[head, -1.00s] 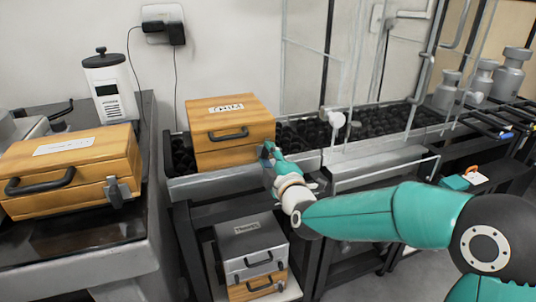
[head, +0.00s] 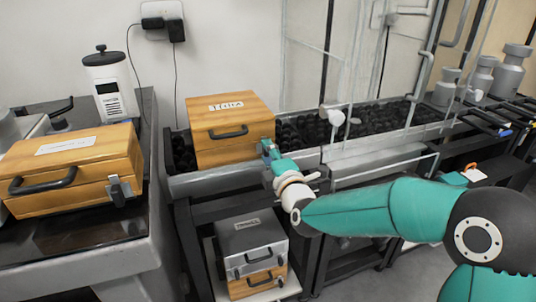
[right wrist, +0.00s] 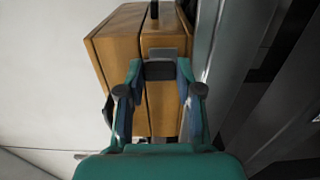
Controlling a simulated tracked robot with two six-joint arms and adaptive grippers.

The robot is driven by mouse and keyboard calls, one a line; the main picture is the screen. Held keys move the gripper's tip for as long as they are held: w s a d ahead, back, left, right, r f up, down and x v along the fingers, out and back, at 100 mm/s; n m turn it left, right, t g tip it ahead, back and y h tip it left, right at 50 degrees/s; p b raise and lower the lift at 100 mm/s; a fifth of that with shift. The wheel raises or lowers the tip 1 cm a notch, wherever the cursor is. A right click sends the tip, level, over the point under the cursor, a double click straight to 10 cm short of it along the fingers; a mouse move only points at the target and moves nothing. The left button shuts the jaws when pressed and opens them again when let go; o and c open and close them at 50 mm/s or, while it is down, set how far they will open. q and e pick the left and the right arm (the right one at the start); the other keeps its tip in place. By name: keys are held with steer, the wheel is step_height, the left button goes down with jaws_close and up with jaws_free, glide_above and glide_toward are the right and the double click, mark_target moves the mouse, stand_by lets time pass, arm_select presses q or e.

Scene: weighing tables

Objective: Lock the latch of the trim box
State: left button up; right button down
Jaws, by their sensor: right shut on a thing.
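The trim box (head: 218,151) is a wooden case with a white label on its lid and a black handle on its front. It stands on the black studded bed of the middle bench, its lid down. My right gripper (head: 267,148) is at the box's right end, at the front corner. My right gripper (right wrist: 159,72) is shut on the grey latch (right wrist: 163,53), a finger on each side. The head view hides the latch behind the gripper. My left gripper is out of view.
Another wooden box (head: 90,152) with a metal latch stands on the left table. A grey case (head: 250,240) and a wooden one (head: 255,284) are stacked on the shelf below. Metal weights (head: 511,70) stand at the far right. Glass panels and rails rise behind the bench.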

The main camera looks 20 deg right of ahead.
steer(key=c, duration=1)
jaws_free()
steer(key=shift+a+f, duration=0.15)
steer(key=shift+f, duration=0.15)
steer(key=shift+o, duration=1.2)
steer(key=shift+r, duration=0.15)
steer(key=s, duration=1.2)
steer(key=shift+d, duration=0.3)
